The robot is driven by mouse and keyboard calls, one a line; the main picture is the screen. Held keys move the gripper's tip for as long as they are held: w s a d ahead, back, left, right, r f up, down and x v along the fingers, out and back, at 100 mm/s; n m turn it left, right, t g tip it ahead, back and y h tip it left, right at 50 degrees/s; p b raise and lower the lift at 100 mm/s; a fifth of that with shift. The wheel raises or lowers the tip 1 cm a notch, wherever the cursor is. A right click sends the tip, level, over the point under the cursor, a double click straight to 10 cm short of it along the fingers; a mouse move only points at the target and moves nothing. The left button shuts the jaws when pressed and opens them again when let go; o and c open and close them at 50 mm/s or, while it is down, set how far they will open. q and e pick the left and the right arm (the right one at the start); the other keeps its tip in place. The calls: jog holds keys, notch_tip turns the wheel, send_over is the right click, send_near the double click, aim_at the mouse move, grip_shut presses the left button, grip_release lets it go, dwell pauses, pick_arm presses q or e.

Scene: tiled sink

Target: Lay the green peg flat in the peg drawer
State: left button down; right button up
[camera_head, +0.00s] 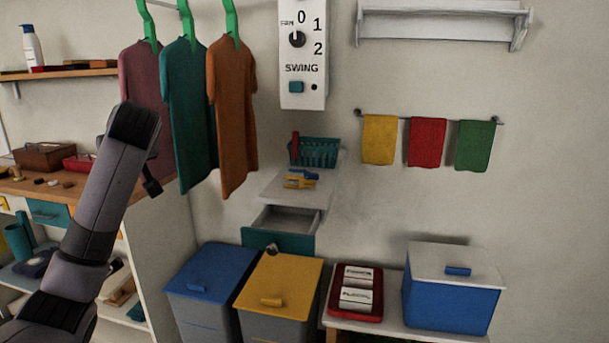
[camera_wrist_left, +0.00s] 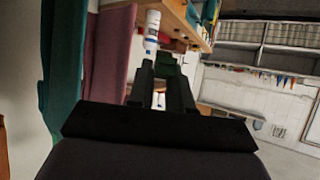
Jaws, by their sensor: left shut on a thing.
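The peg drawer (camera_head: 278,241) has a teal front and is pulled open below a small white wall shelf, with its grey inside visible from above. In the left wrist view my left gripper (camera_wrist_left: 162,72) has its two dark fingers around a dark green piece (camera_wrist_left: 166,62), which looks like the green peg. The piece shows only partly between and beyond the fingertips. In the head view my left arm is at the left, well away from the drawer, and its gripper is mostly hidden behind the arm. My right gripper is not in view.
Yellow and blue pegs (camera_head: 300,179) lie on the small shelf (camera_head: 318,188), before a teal basket (camera_head: 316,152). Hanging shirts (camera_head: 232,115) are between my left arm and the drawer. Blue (camera_head: 212,270) and yellow (camera_head: 283,283) lidded bins stand below the drawer.

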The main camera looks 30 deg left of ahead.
pick_arm(q)
jog(key=w+d+f+m+t+h, duration=0.2)
jog(key=d+f+m+t+h, duration=0.4)
jog(key=d+f, duration=0.75)
jog(key=s+d+f+m+t+h, duration=0.1)
jog(key=s+d+f+m+h, duration=0.3)
jog(key=d, duration=0.3)
jog(key=s+d+f+m+t+h, duration=0.1)
jog(key=s+d+f+m+h, duration=0.2)
jog(key=d+f, duration=0.4)
jog(key=d+y, duration=0.2)
jog(key=d, duration=1)
pick_arm(e)
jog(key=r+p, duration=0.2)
jog(key=p, duration=0.1)
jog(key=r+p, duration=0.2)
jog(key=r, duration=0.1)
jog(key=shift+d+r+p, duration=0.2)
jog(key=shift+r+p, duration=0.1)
jog(key=shift+p, duration=0.1)
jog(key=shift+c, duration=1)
pick_arm(q)
notch_tip(320, 180, up, 6)
jog(key=shift+w+a+r, duration=0.15)
jog(key=shift+w+a, duration=0.1)
jog(key=shift+a, duration=0.05)
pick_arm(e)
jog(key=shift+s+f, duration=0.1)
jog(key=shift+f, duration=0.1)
